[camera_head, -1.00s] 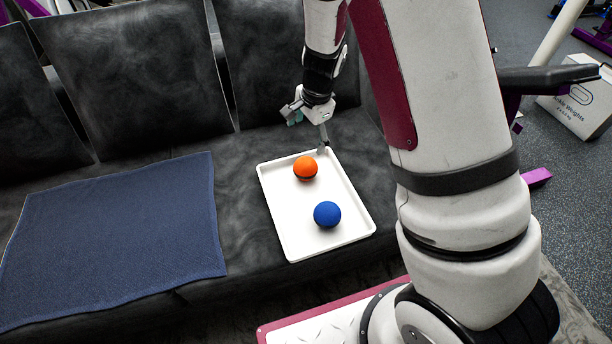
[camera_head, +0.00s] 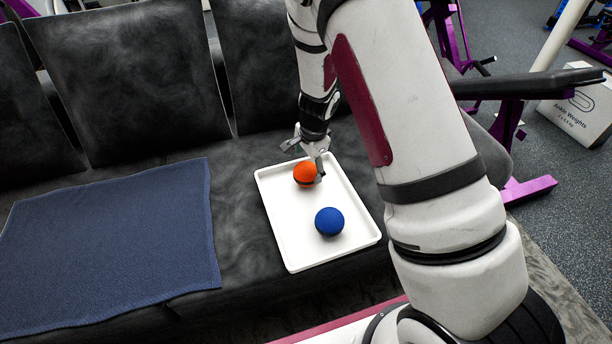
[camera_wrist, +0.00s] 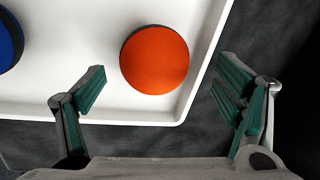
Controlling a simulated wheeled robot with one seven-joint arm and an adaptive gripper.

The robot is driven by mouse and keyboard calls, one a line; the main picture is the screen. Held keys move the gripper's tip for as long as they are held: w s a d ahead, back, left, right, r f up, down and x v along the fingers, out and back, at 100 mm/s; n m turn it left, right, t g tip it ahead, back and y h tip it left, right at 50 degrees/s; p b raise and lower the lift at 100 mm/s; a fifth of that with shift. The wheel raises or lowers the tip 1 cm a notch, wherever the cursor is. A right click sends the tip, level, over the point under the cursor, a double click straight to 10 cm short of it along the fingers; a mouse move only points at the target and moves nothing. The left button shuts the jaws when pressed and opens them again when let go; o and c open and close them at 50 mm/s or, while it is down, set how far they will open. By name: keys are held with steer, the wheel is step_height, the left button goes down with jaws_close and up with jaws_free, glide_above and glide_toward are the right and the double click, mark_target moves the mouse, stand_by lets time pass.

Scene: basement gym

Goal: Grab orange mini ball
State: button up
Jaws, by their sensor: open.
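The orange mini ball (camera_head: 304,173) rests in the white tray (camera_head: 283,245), near its far end. In the wrist view the orange ball (camera_wrist: 154,60) lies ahead of the fingertips, between their lines and nearer the left finger. My gripper (camera_head: 306,163) is open and empty, low over the far end of the tray. In the head view one finger overlaps the ball's right edge; I cannot tell whether it touches. In the wrist view my gripper (camera_wrist: 160,82) has its left finger over the tray and its right finger past the tray rim.
A blue ball (camera_head: 329,221) sits in the near part of the tray, and its edge shows in the wrist view (camera_wrist: 8,42). The tray lies on a black padded seat (camera_head: 235,215) with backrests behind. A blue towel (camera_head: 110,240) lies to the left.

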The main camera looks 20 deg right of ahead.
mark_target(306, 173)
step_height(306, 173, down, 4)
steer(key=shift+w+a+f+b, duration=0.1)
steer(key=shift+a+f+b, duration=0.1)
steer(key=shift+b, duration=0.9)
steer(key=c, duration=1.1)
steer(key=shift+r, duration=0.1)
